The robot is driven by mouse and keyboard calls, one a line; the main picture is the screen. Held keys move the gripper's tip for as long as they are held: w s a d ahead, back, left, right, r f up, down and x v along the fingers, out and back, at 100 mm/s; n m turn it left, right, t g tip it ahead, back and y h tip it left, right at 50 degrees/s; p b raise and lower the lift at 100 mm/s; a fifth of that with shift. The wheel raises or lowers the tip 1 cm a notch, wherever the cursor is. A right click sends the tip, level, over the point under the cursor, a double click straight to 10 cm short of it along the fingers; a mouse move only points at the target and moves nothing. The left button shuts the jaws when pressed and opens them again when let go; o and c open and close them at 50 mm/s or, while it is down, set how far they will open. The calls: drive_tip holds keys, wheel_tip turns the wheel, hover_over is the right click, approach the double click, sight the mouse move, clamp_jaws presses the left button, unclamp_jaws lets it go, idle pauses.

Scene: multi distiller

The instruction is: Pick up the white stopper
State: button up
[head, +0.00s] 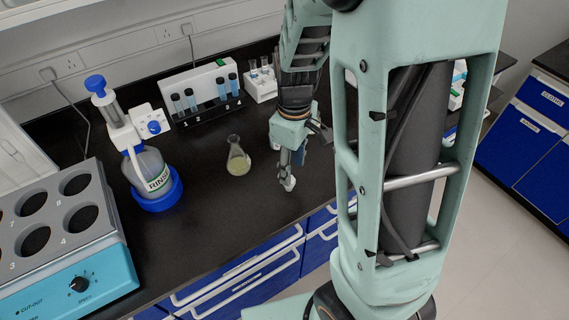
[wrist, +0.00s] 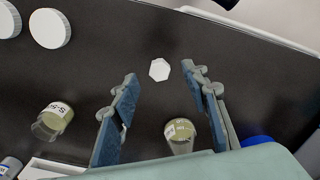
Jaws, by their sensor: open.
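The white stopper (wrist: 159,70) lies on the black bench top. In the wrist view it shows as a small, many-sided white shape between my fingertips. My gripper (wrist: 158,73) is open, with one finger on each side of the stopper and a gap to both. In the head view my gripper (head: 290,168) points down over the front part of the bench, and a small white piece that looks like the stopper (head: 289,184) shows at its tips. The height of the fingertips above the bench is hard to tell.
A conical flask (head: 238,157) stands left of my gripper. A rinse bottle (head: 150,172) in a blue base, a vial rack (head: 205,97) and a grey block with holes (head: 60,215) are farther left. In the wrist view, a labelled yellowish vessel (wrist: 180,132) is near the right finger.

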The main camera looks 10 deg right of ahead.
drive_tip(key=shift+w+f, duration=0.15)
drive_tip(key=shift+f, duration=1.7)
drive_tip(key=shift+w+f, duration=0.15)
drive_tip(key=shift+f, duration=1.7)
drive_tip(key=shift+c, duration=0.3)
drive_tip(key=c, duration=0.8)
